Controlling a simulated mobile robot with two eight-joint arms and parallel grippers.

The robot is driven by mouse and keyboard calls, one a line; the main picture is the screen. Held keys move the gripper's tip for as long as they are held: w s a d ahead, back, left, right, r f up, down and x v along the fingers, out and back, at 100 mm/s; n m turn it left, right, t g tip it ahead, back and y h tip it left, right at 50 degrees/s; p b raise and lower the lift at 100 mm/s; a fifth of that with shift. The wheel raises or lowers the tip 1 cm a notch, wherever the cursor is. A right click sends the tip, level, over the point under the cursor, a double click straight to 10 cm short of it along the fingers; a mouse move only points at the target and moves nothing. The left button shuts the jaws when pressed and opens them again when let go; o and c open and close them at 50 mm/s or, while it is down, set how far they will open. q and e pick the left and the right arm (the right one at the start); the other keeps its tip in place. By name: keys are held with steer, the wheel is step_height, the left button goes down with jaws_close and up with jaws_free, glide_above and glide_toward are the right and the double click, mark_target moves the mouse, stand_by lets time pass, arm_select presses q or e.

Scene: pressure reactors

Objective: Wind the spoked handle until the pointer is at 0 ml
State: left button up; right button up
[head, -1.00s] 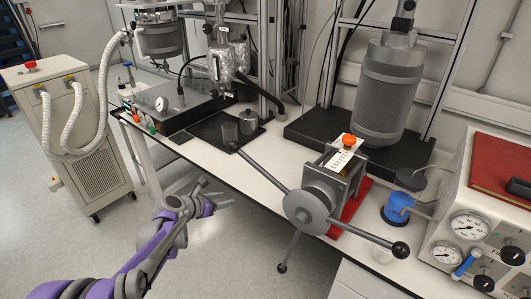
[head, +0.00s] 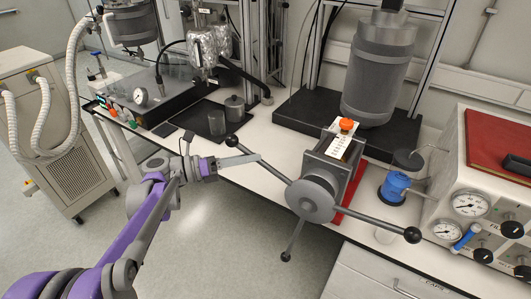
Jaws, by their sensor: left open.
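The spoked handle (head: 311,201) is a grey hub with three dark-knobbed spokes on the front of a grey pump block. One spoke reaches up-left to a knob (head: 232,141), one lies to the lower right with a knob (head: 412,234), and one points down (head: 286,256). A white scale (head: 340,146) lies on top of the block, with an orange part (head: 347,124) at its far end. The scale marks and pointer position are too small to read. My left gripper (head: 256,158) is open, its fingers close to the upper-left spoke; contact cannot be told. My right gripper is out of view.
The pump has a red base (head: 350,188) on the white bench. A blue-topped bottle (head: 395,187) and a gauge box (head: 490,150) stand to the right. A grey reactor (head: 378,75) stands behind. Open floor lies in front of the bench's left part.

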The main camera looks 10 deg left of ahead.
arm_select(q)
steer(key=shift+x, duration=2.4)
jaws_close()
